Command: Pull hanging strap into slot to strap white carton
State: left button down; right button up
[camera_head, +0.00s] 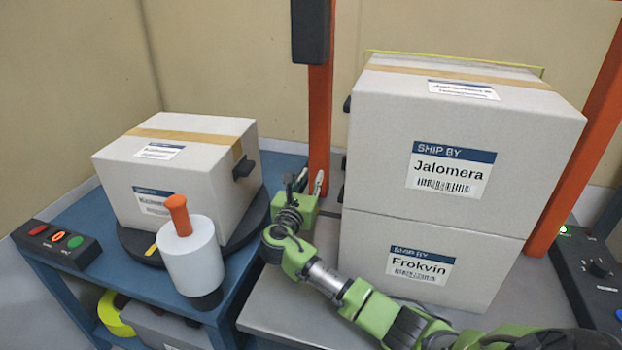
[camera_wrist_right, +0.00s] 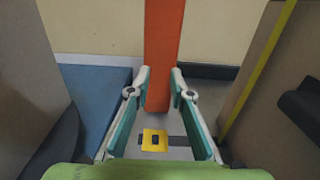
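Two pale cartons are stacked at the right, Jalomera (camera_head: 385,140) on top of Frokvin (camera_head: 365,245). A thin yellow-green strap (camera_head: 455,59) shows along the back top edge of the upper carton. The right wrist view shows a yellow strap (camera_wrist_right: 258,72) running along the carton side at the right. A yellow square plate with a dark opening (camera_wrist_right: 154,140) lies below, between my fingers in that view; I cannot tell if it is the slot. My right gripper (camera_head: 303,182) is open and empty, left of the stack; its fingers (camera_wrist_right: 160,75) stand apart. My left gripper is not in view.
An orange post (camera_head: 319,130) stands just behind my right gripper. Another pale carton (camera_head: 180,170) sits on a dark turntable on the blue table at the left. A white cylinder with an orange handle (camera_head: 192,255) and a button box (camera_head: 55,243) are near it.

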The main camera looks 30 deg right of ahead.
jog(key=shift+a, duration=0.1)
jog(key=v, duration=1.2)
jog(key=shift+f, duration=0.1)
